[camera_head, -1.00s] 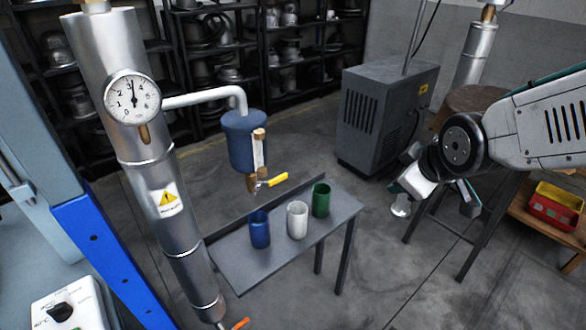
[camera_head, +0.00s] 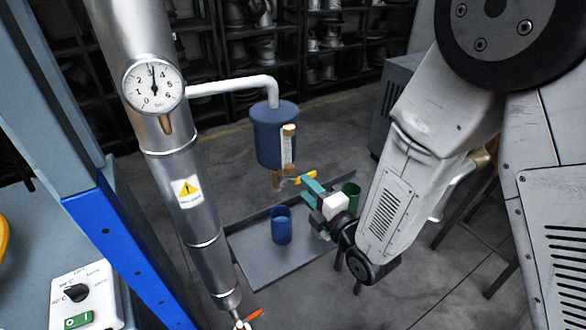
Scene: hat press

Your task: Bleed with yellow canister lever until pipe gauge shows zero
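The pipe gauge (camera_head: 153,86) is on the tall silver pipe (camera_head: 178,150), its needle pointing almost straight up, near 3. The blue canister (camera_head: 274,138) hangs from a white pipe (camera_head: 232,86) to the right of it. Its yellow lever (camera_head: 299,180) sticks out to the right from the valve under the canister. My gripper (camera_head: 309,191) has teal fingers and is right at the lever's outer part. The fingers look apart, one near the lever and one below it. Part of the lever is hidden, and I cannot tell whether they touch.
Below, a grey table (camera_head: 262,262) holds a blue cup (camera_head: 281,228) and a green cup (camera_head: 351,192); my gripper blocks the area between. An orange-handled valve (camera_head: 254,315) is at the pipe's foot. A blue frame (camera_head: 105,235) stands at left.

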